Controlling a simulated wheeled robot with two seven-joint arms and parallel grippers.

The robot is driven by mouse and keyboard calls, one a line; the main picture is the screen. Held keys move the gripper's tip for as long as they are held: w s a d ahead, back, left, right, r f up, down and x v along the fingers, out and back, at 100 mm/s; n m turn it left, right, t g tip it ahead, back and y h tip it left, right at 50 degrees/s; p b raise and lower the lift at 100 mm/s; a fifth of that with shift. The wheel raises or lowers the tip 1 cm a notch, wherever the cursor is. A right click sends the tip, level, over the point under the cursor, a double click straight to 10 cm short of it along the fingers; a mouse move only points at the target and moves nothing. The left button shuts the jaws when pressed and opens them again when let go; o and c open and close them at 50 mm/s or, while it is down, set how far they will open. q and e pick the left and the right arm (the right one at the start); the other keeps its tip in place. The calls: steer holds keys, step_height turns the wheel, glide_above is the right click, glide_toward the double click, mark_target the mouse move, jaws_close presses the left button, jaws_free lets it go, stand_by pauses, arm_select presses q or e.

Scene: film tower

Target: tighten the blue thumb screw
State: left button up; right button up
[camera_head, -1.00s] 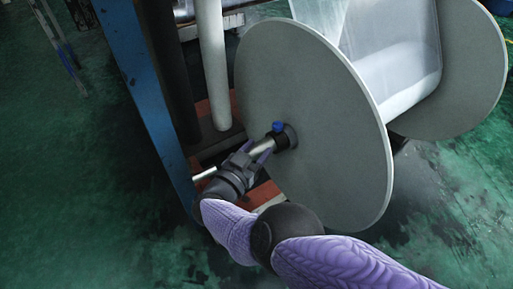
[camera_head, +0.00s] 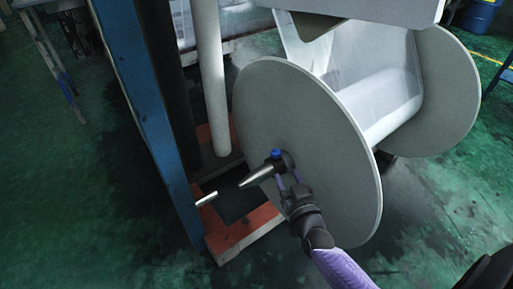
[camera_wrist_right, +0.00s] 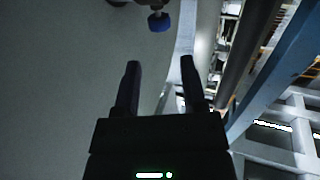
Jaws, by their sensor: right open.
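The blue thumb screw (camera_head: 276,153) stands on top of the dark collar (camera_head: 286,161) at the hub of the near grey reel disc (camera_head: 335,190). A metal shaft with a tapered end (camera_head: 257,176) sticks out from the collar to the left. My right gripper (camera_head: 289,181) is open, just below the collar and in front of the disc. In the right wrist view the thumb screw (camera_wrist_right: 159,22) is beyond the open, empty fingers (camera_wrist_right: 160,75), apart from them. My left gripper is not in view.
A blue frame post (camera_head: 150,120) stands left of the reel. Clear film (camera_head: 370,90) runs between the discs.

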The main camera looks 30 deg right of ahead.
mark_target(277, 157)
steer(key=b+x, duration=0.1)
steer(key=x, duration=0.1)
steer(key=b+x, duration=0.1)
steer(key=x, duration=0.1)
steer(key=b+x, duration=0.2)
steer(key=x, duration=0.1)
steer(key=shift+f, duration=0.4)
steer(key=shift+b+x, duration=0.55)
steer(key=shift+x, duration=0.45)
steer(key=shift+w+d+r, duration=0.1)
steer(key=shift+w+r, duration=0.25)
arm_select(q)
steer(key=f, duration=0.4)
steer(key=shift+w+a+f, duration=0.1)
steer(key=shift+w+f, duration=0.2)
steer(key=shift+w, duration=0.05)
arm_select(e)
jaws_close()
